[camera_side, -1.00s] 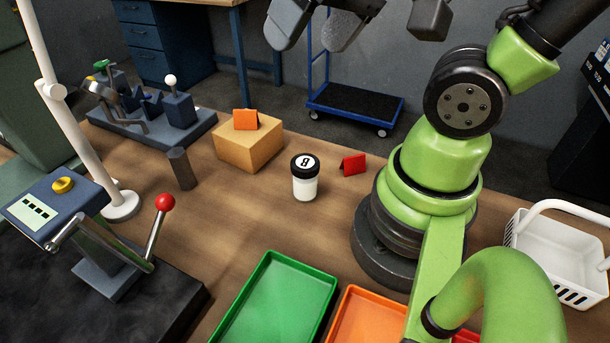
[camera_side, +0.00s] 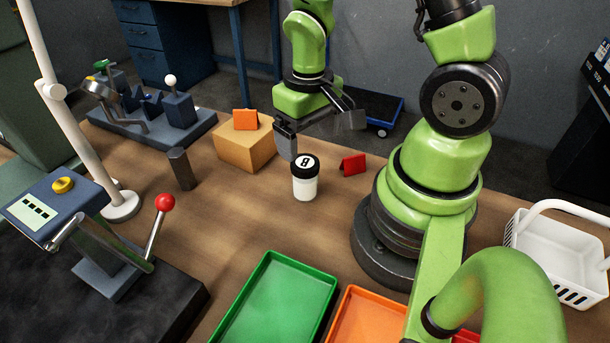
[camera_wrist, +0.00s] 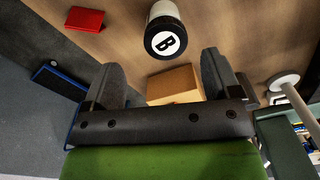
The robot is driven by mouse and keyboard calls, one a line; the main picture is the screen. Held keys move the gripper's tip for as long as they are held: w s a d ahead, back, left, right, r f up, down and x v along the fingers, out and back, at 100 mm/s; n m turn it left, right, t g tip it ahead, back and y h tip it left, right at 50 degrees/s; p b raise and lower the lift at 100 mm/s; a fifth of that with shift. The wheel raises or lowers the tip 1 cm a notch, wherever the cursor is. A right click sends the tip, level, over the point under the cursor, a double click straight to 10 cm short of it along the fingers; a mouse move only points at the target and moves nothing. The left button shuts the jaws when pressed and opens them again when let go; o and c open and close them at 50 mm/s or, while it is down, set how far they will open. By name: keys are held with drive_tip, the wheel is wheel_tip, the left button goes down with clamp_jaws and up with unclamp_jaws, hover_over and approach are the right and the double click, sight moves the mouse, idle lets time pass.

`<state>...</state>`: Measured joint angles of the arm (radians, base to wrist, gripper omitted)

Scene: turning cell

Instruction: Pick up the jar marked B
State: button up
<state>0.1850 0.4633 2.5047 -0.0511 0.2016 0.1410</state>
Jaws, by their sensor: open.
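The jar marked B (camera_side: 305,186) is white with a black lid and stands upright on the wooden bench. Its lid has a white disc with a black letter B. In the wrist view the jar (camera_wrist: 164,36) is at the top middle, beyond the fingertips and not between them. My gripper (camera_side: 318,140) is open and empty, above and just behind the jar in the side view. In the wrist view its two dark fingers (camera_wrist: 160,75) are spread wide.
A cardboard box (camera_side: 244,146) with an orange card on it stands left of the jar. A dark post (camera_side: 181,168) is further left. Green tray (camera_side: 279,305), orange tray (camera_side: 365,318) and white basket (camera_side: 560,248) are nearer.

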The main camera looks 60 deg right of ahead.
sight(306, 162)
drive_tip(key=shift+w+a+f, duration=0.1)
drive_tip(key=shift+a+f, duration=0.05)
drive_tip(key=shift+f, duration=1.35)
drive_tip(key=shift+a+f, duration=0.15)
drive_tip(key=shift+f, duration=1.3)
drive_tip(key=c, duration=1.1)
drive_tip(key=shift+o, duration=0.2)
drive_tip(key=shift+r, duration=0.1)
